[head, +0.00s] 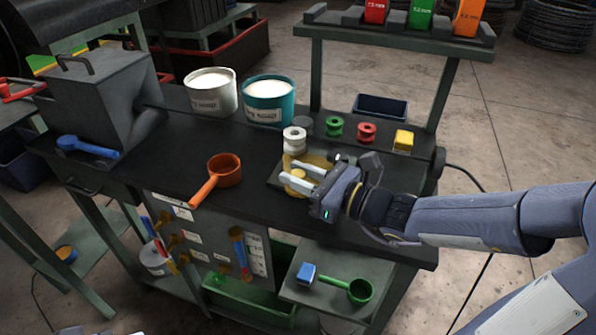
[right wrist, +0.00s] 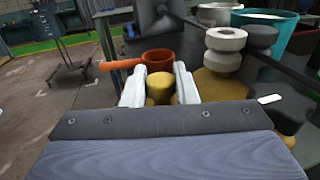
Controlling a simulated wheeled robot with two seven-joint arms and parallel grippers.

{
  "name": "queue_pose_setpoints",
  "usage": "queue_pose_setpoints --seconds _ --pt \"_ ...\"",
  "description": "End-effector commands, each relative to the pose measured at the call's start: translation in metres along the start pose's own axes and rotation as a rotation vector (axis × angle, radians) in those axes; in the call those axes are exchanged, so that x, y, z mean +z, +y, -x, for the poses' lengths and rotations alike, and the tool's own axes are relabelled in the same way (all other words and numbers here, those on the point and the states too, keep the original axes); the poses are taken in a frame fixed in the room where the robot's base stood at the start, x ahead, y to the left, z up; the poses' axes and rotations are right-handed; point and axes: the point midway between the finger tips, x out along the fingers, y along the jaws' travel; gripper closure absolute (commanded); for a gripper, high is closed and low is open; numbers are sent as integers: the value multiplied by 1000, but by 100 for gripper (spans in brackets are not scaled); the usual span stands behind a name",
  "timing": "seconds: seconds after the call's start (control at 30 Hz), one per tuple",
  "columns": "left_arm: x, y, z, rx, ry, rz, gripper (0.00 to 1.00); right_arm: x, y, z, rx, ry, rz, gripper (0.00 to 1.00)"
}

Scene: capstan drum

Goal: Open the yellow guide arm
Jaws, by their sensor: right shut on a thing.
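The yellow guide arm (head: 320,158) lies on a dark plate at the right part of the bench, partly hidden by my right gripper. A pale grey spool-like drum (head: 294,139) stands just behind it; the drum also shows in the right wrist view (right wrist: 225,42). My right gripper (head: 291,180) comes in from the right, low over the plate. Its two white fingers are shut on a round yellow knob (right wrist: 160,87), one finger on each side. The knob also shows in the head view (head: 298,174). My left gripper is not in view.
An orange scoop (head: 224,170) lies left of the gripper. White (head: 211,106) and teal (head: 269,118) buckets stand behind.

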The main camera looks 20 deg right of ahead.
Motion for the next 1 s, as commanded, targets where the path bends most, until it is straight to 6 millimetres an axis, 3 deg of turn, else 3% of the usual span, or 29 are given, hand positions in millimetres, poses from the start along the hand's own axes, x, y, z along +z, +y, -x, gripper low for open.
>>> queue_pose_setpoints --seconds 1.0 --pt "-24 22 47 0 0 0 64 1 8 41 440 1 -1 100"
